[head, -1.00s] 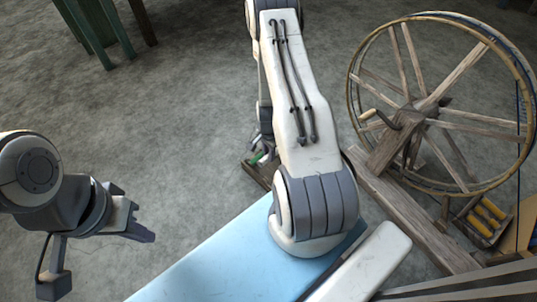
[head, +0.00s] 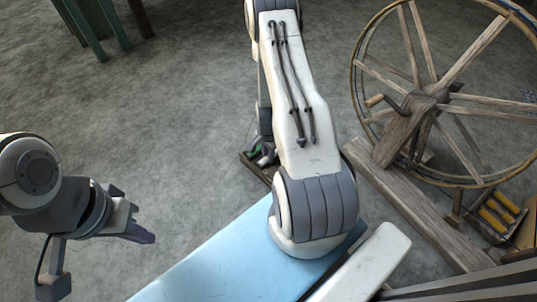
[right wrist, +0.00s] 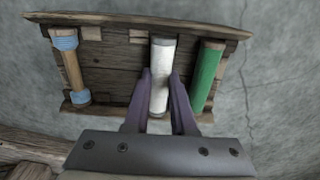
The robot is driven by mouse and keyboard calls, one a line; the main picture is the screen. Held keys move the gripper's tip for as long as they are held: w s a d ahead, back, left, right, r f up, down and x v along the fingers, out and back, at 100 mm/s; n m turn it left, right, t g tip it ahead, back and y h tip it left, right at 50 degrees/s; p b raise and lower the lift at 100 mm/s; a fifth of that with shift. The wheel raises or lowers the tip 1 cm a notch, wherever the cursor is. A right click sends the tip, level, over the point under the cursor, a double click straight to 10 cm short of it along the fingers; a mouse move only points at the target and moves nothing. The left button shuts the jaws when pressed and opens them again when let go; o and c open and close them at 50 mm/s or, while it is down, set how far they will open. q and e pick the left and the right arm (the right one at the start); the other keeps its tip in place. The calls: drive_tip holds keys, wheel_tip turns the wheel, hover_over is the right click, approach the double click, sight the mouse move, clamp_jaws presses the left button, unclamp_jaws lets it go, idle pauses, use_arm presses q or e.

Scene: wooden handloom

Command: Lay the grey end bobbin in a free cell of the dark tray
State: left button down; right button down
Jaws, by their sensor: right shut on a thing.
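The grey end bobbin, pale grey-white in the right wrist view (right wrist: 161,62), stands between the fingers of my right gripper (right wrist: 160,80), which is shut on it. It lies over the middle of the dark tray (right wrist: 115,80), between a wooden bobbin with blue ends (right wrist: 71,68) at left and a green bobbin (right wrist: 207,76) at right. I cannot tell whether it touches the tray floor. In the head view the tray (head: 250,166) is mostly hidden behind my right arm. My left gripper (head: 145,235) hangs over bare floor at left; its finger gap is not clear.
A large spoked wooden wheel (head: 440,97) on a timber base (head: 400,185) stands at the right. A tray of yellow bobbins (head: 497,216) is beside it. A light blue surface (head: 215,262) lies at the front. Grey floor is open between left gripper and tray.

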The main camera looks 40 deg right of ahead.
drive_tip(key=c, duration=0.7)
unclamp_jaws()
drive_tip(key=shift+r, duration=0.15)
wheel_tip(320, 180, up, 10)
drive_tip(key=p, duration=1)
drive_tip(key=shift+r, duration=0.1)
